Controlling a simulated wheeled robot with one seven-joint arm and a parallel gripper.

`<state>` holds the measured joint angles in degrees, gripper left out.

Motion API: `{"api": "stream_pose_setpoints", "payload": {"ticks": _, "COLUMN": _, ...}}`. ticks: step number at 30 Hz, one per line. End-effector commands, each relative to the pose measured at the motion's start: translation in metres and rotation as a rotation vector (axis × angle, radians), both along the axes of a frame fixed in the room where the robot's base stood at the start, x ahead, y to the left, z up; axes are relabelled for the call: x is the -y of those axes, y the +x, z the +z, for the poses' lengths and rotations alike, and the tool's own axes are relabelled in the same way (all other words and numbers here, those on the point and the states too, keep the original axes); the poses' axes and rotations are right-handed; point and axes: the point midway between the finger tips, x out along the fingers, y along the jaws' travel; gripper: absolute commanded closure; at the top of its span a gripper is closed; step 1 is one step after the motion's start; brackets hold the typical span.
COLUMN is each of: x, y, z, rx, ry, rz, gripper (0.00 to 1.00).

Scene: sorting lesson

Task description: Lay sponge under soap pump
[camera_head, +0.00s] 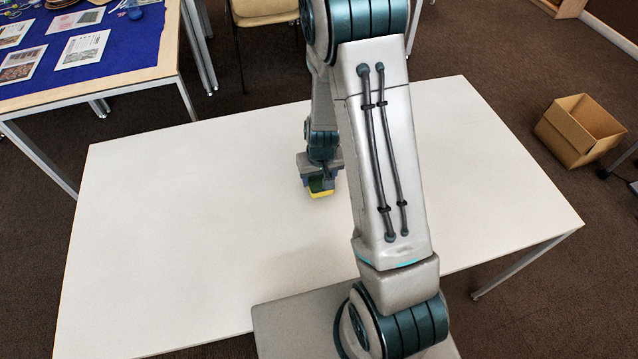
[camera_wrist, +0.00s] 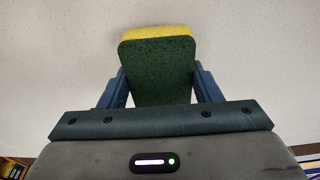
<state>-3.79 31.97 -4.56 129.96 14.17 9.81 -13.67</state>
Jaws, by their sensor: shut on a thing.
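A sponge with a dark green face and a yellow side (camera_wrist: 157,33) is between the two blue fingers of my gripper (camera_wrist: 161,84) in the wrist view. My gripper is shut on it. In the head view my gripper (camera_head: 319,181) is over the middle of the white table (camera_head: 200,230), and the sponge's yellow part (camera_head: 321,194) shows just below the fingers. I cannot tell whether the sponge touches the table. No soap pump shows in either view; my arm covers part of the table in the head view.
The visible tabletop is bare on both sides of my arm. A blue-covered table (camera_head: 130,45) with printed cards stands at the back left. A chair (camera_head: 262,12) is behind the white table. An open cardboard box (camera_head: 580,130) sits on the floor at right.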

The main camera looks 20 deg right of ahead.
Motion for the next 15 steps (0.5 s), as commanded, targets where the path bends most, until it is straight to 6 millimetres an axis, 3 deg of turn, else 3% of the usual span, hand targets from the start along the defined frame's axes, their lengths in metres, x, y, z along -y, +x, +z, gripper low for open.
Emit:
{"api": "stream_pose_setpoints", "payload": {"ticks": 1, "x": 0.0, "y": -0.001, "z": -0.014, "rx": -0.003, "ry": 0.0, "rz": -0.001, "gripper": 0.63}}
{"api": "stream_pose_setpoints", "payload": {"ticks": 5, "x": 0.0, "y": 0.0, "z": -0.029, "rx": -0.001, "ry": 0.0, "rz": -0.001, "gripper": 0.63}}
{"api": "stream_pose_setpoints", "payload": {"ticks": 15, "x": 0.0, "y": 0.0, "z": -0.031, "rx": 0.0, "ry": 0.0, "rz": 0.001, "gripper": 0.63}}
